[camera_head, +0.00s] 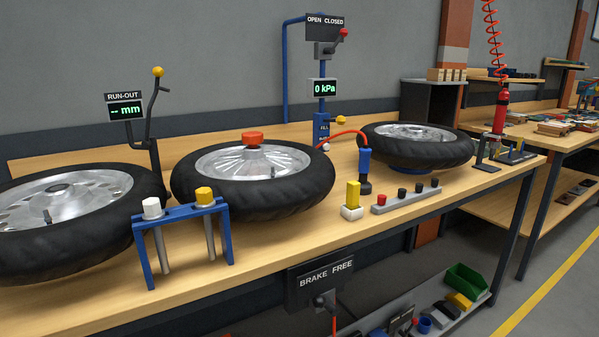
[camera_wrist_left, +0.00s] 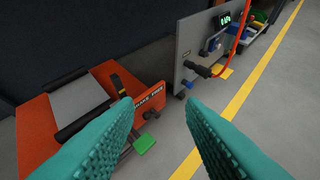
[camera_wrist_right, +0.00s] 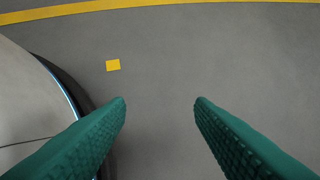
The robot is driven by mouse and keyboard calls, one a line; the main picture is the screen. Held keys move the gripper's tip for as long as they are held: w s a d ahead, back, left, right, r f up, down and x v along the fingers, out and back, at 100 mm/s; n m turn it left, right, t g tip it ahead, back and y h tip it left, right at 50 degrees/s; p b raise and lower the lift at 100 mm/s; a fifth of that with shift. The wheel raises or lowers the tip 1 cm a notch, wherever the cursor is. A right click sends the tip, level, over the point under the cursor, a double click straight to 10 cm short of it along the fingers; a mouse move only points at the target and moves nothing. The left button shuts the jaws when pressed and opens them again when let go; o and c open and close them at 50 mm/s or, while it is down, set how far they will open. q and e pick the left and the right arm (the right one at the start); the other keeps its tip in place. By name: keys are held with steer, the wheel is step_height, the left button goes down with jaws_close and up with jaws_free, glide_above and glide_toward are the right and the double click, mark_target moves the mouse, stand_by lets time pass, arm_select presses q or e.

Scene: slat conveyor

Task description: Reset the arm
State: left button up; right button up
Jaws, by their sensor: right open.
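My left gripper (camera_wrist_left: 159,104) shows in the left wrist view as two teal ribbed fingers, spread apart with nothing between them. Beyond its fingers are an orange machine (camera_wrist_left: 40,130) and a grey panel (camera_wrist_left: 200,50), both apart from it. My right gripper (camera_wrist_right: 160,103) shows in the right wrist view, also open and empty, over bare grey floor (camera_wrist_right: 220,50). Neither arm shows in the head view. Which arm the task means cannot be told from the frames.
A long wooden workbench (camera_head: 300,235) carries several wheels with tyres, a blue stand (camera_head: 182,212) and a gauge post. A brake sign (camera_head: 325,280) hangs at its front edge. A lower shelf holds a green bin (camera_head: 467,279). A round-edged pale body (camera_wrist_right: 30,100) lies left of my right gripper.

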arm_select(q)
steer(key=s+a+f+g+p, duration=0.1)
steer(key=s+a+g+p, duration=0.1)
steer(key=s, duration=1.1)
steer(key=s+a+f+g+y+p, duration=0.1)
steer(key=s+p, duration=0.5)
steer(key=s, duration=0.7)
steer(key=s+a+f+g+y+p, duration=0.1)
steer(key=s+a+f+g+p, duration=0.2)
steer(key=s+g, duration=0.4)
steer(key=s+a+p, duration=0.1)
steer(key=s, duration=0.6)
steer(key=shift+a+n+p, duration=0.3)
steer(key=shift+a+p, duration=0.05)
arm_select(e)
steer(key=s+a+r+g, duration=0.2)
steer(key=s+r, duration=0.3)
steer(key=s, duration=0.1)
steer(key=s+a+r+m+g, duration=0.1)
steer(key=s+a+r+g, duration=0.1)
steer(key=s+r, duration=0.4)
steer(key=shift+s+g+h, duration=0.3)
steer(key=shift+s+g, duration=0.1)
steer(key=shift+s, duration=0.1)
